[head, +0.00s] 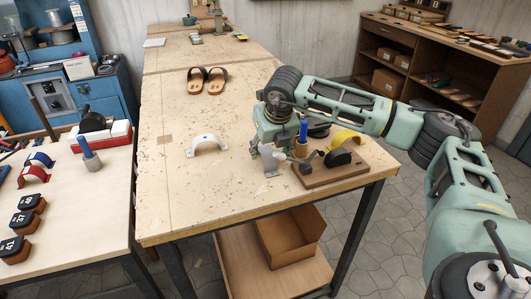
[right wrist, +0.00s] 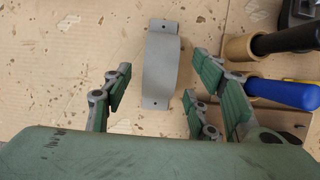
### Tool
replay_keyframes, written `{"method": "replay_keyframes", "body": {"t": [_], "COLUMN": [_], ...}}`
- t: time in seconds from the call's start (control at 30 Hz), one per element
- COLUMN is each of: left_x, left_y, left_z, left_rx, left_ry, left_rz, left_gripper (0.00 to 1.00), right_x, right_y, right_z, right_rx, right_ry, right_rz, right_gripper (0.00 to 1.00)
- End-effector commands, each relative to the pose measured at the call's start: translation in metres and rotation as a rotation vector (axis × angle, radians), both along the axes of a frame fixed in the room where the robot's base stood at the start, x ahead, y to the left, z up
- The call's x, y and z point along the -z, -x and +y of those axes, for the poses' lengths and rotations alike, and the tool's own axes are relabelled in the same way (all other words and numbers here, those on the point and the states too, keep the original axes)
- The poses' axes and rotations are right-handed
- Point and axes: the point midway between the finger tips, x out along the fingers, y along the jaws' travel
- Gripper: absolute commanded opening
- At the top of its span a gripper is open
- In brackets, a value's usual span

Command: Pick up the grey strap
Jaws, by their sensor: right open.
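The grey strap (right wrist: 162,65) is a plain arched band with a small holed tab at each end. In the right wrist view it stands on the worn wooden bench top between the finger pairs of my right gripper (right wrist: 165,82). The gripper is open, and gaps show on both sides of the strap. In the head view the strap (head: 269,157) shows below my right gripper (head: 272,139), partly covered by it; the fingertips are hard to make out there. My left gripper is not in view.
A white strap (head: 207,144) stands to the left on the bench (head: 200,215). Close on the right are a holder with a blue-handled tool (head: 303,130), a yellow strap (head: 346,138) and a wooden board (head: 330,175) with a black part. Sandals (head: 207,80) lie farther back.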

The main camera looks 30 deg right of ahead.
Motion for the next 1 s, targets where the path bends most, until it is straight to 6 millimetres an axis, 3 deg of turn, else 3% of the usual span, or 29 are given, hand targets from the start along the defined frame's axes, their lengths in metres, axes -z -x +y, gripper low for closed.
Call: {"method": "replay_keyframes", "body": {"t": [0.17, 0.4, 0.87, 1.0], "left_x": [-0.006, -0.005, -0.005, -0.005], "left_y": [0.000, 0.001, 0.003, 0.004], "left_z": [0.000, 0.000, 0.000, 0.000], "left_rx": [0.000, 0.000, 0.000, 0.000], "left_ry": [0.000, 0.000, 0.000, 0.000], "left_rz": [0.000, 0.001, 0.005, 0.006], "left_gripper": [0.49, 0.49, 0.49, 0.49], "right_x": [0.015, 0.018, 0.017, 0.017], "right_y": [-0.007, -0.008, -0.007, -0.008], "right_z": [-0.001, -0.002, -0.002, -0.002], "right_rx": [0.000, -0.001, -0.001, -0.001], "right_ry": [0.000, 0.000, 0.000, 0.000], "right_rz": [0.001, -0.001, -0.001, -0.001], "right_gripper": [0.53, 0.53, 0.13, 0.13]}}
